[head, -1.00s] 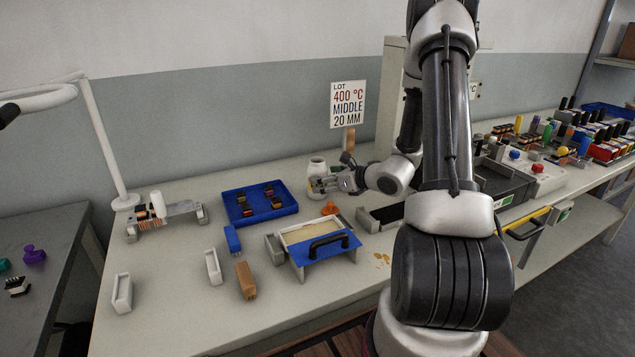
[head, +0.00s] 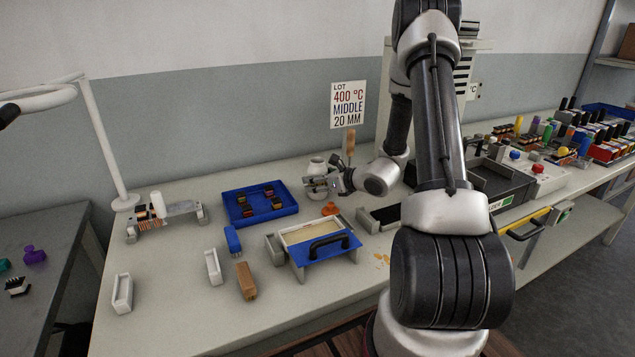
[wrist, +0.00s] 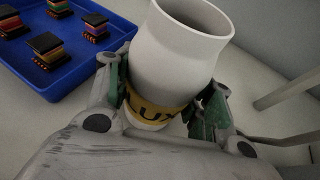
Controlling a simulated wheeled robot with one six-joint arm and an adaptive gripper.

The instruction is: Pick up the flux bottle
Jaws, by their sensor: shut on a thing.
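The flux bottle is a white, open-topped vessel with a yellow band reading "LUX" in the wrist view (wrist: 178,55). In the head view the flux bottle (head: 317,166) is at the back of the bench, partly hidden by my gripper (head: 322,184). In the wrist view my gripper (wrist: 165,108) has a finger on either side of the bottle at the yellow band, shut on it. The bottle looks roughly upright; I cannot tell whether its base is off the bench.
A blue tray (head: 232,216) with several small parts lies left of the bottle. An orange object (head: 330,209) and a blue-fronted fixture with a black handle (head: 326,250) are in front. A tall pale unit stands behind my arm. A lot sign (head: 348,105) is on the wall.

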